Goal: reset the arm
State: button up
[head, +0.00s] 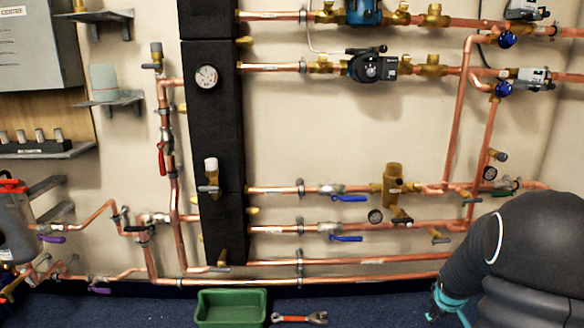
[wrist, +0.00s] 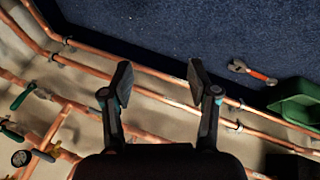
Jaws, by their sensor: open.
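In the wrist view my gripper (wrist: 158,84) is open, its two dark fingers spread with nothing between them. Copper pipes (wrist: 150,75) run beyond the fingers, with blue floor past them; I cannot tell how far the fingertips are from the pipes. In the head view my dark arm fills the lower right corner in front of the lower right pipes. Only a teal-banded part of it shows at the bottom edge, and the gripper's fingers are not clearly visible there.
A copper manifold (head: 300,259) with valves covers the wall around a black column (head: 215,130). A green bin (head: 231,293) and a wrench with an orange handle (head: 299,318) lie on the blue floor (head: 365,310). Small shelves (head: 112,102) jut from the wall at left.

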jog(key=s+a+r+m+y+p, duration=0.1)
jog(key=s+a+r+p, duration=0.3)
jog(key=s+a+r, duration=0.8)
jog(key=s+a+r+m+y+p, duration=0.2)
jog(key=s+a+r+p, duration=0.2)
jog(key=s+a+r, duration=0.8)
jog(key=s+r, duration=0.3)
jog(key=r, duration=0.1)
jog(key=shift+s+r+t, duration=0.2)
jog(key=shift+s+t, duration=0.05)
jog(key=shift+t, duration=0.05)
